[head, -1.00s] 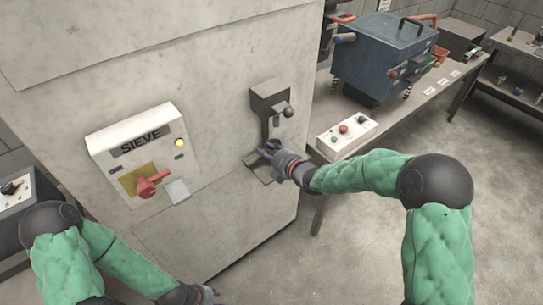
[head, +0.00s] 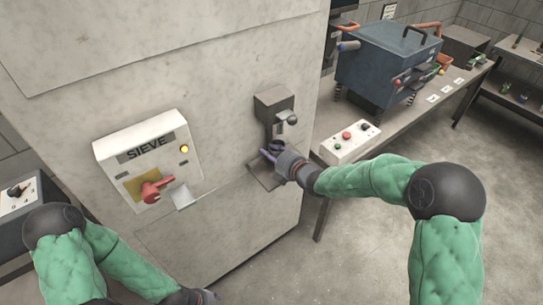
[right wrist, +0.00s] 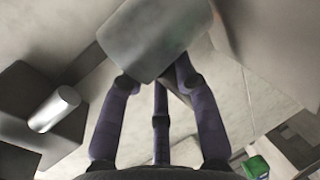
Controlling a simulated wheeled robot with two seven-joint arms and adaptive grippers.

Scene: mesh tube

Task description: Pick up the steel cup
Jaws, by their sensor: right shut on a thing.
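The steel cup (right wrist: 158,40) is a plain grey cylinder in the right wrist view, held between the purple fingers of my right gripper (right wrist: 158,85). The fingers are shut on it from both sides. In the head view my right gripper (head: 274,153) is at the small ledge below the dark grey dispenser on the machine's front, and its fingers largely hide the cup. I cannot tell whether the cup still touches the ledge. My left gripper (head: 207,297) shows only partly at the bottom edge of the head view, and its fingers are unclear.
The dispenser (head: 274,105) with its round knob is just above my right gripper. A sieve panel (head: 150,155) with a red handle is to the left. A bench with a button box (head: 350,143) and a blue machine (head: 385,65) stands at the right. The floor at front right is clear.

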